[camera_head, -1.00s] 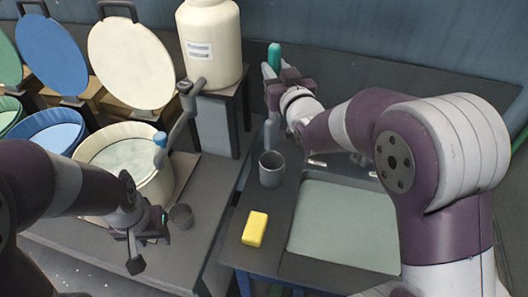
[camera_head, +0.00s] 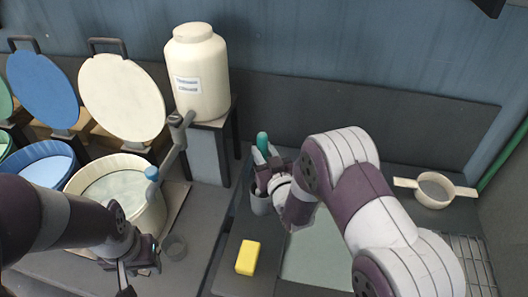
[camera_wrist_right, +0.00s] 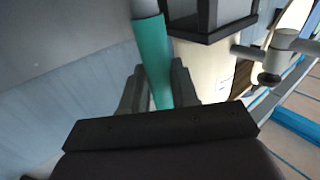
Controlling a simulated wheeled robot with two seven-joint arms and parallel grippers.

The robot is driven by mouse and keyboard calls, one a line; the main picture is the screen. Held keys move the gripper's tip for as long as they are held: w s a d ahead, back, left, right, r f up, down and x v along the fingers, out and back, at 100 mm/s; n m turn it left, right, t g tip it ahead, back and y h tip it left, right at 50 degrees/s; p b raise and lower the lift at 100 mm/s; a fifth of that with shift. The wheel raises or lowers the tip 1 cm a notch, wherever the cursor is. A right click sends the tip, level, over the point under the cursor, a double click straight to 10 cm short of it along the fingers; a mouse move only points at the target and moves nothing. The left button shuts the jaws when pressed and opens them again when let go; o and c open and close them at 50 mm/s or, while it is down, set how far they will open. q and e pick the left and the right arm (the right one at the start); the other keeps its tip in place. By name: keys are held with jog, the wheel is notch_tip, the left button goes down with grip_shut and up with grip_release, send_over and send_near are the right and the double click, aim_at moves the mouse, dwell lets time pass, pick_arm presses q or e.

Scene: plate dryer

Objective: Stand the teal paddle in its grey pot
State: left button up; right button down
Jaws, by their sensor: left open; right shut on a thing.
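The teal paddle (camera_head: 262,143) is upright, its teal handle pointing up from my right gripper (camera_head: 266,172). My right gripper is shut on the handle, which also shows between the fingers in the right wrist view (camera_wrist_right: 153,55). The grey pot (camera_head: 258,204) stands on the counter left of the sink, directly below that gripper in the head view. The gripper hides the paddle's lower part, so I cannot tell whether its end is inside the pot. My left gripper (camera_head: 124,277) is open and empty at lower left, in front of the cream tub.
A yellow block (camera_head: 248,257) lies in front of the pot. A cream tub (camera_head: 148,213) with a blue-tipped lever (camera_head: 152,173) is to the left. A strainer (camera_head: 434,190) lies at right.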

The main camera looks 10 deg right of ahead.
jog(key=shift+s, duration=0.1)
jog(key=c, duration=1.3)
grip_release()
jog(key=shift+f+b, duration=0.15)
jog(key=shift+b, duration=0.15)
jog(key=o, duration=0.5)
jog(key=shift+c, duration=0.2)
jog(key=shift+r+p, duration=0.35)
jog(key=s+d+f+m+g+h+b, duration=0.1)
jog(key=s+d+f+g, duration=0.1)
jog(key=s+g, duration=0.6)
jog(key=s+d+f+g+h+b, duration=0.1)
jog(key=s+d+g, duration=0.4)
jog(key=s, duration=1.3)
jog(key=f+g+h, duration=0.1)
jog(key=g, duration=0.2)
jog(key=shift+m, duration=0.4)
